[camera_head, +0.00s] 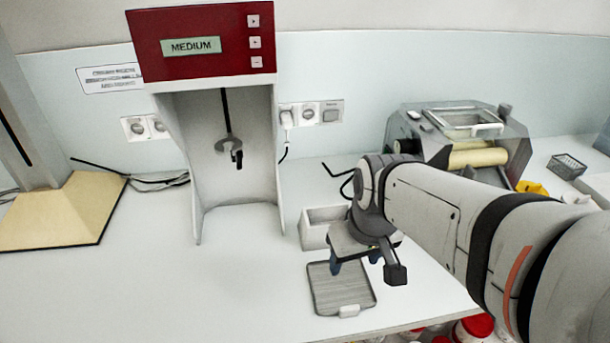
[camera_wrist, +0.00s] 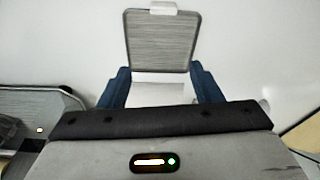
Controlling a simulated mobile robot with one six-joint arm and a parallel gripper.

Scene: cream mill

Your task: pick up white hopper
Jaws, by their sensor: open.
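A white open-topped box, which looks like the white hopper (camera_head: 314,230), stands on the bench right of the red-topped machine. My gripper (camera_head: 354,262) is at its right front side and hides part of it. The blue fingers are open, pointing down. In the wrist view, my gripper (camera_wrist: 160,90) has a white surface (camera_wrist: 158,93) between its fingers, probably part of the hopper. I cannot tell whether the fingers touch it.
A grey ribbed tray (camera_head: 340,290) with a white handle lies just in front of my gripper. The red-topped machine (camera_head: 205,46) showing MEDIUM stands behind left. A roller machine (camera_head: 460,140) stands at the back right. The bench left of the tray is clear.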

